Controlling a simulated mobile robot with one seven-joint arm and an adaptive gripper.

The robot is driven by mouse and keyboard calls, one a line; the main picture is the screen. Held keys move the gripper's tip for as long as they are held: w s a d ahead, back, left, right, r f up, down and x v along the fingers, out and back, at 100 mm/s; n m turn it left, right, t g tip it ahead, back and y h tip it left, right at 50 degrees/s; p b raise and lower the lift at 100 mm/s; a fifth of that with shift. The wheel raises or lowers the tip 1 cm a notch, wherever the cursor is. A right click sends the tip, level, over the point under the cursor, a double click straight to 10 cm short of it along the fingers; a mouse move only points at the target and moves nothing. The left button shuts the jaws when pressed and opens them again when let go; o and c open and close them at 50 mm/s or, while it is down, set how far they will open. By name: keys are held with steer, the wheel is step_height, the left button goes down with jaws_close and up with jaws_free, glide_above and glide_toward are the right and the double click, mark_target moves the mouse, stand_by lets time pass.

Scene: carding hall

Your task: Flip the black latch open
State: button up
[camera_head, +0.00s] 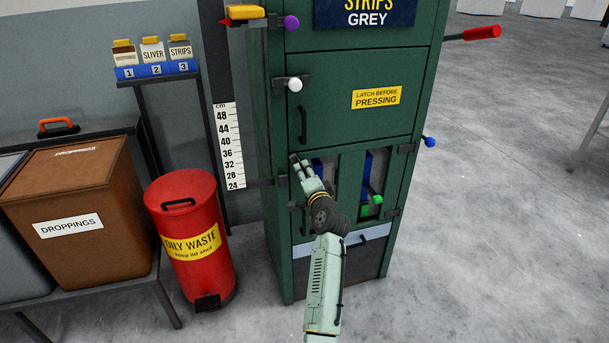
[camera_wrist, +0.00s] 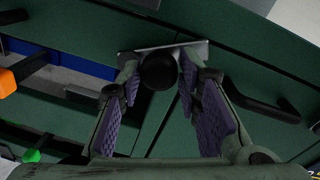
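The black latch shows in the wrist view as a round black knob (camera_wrist: 158,71) on a small metal plate (camera_wrist: 200,48) fixed to the green press. My gripper (camera_wrist: 158,82) has its two purple-padded fingers on either side of the knob, with the tips close to it. Whether the pads touch the knob I cannot tell. In the head view my gripper (camera_head: 299,164) is at the left front of the green press (camera_head: 345,65), below the upper door. It hides the latch there.
A black door handle (camera_wrist: 262,104) lies to the right of my gripper in the wrist view. The press has a white knob (camera_head: 295,85), a purple knob (camera_head: 291,22) and a red-ended lever (camera_head: 482,33). A red waste bin (camera_head: 190,270) stands left.

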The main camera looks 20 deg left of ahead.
steer(key=shift+o, duration=1.4)
steer(key=shift+s, duration=0.1)
steer(key=v, duration=1.1)
steer(key=shift+s+d, duration=0.2)
steer(key=shift+s, duration=0.15)
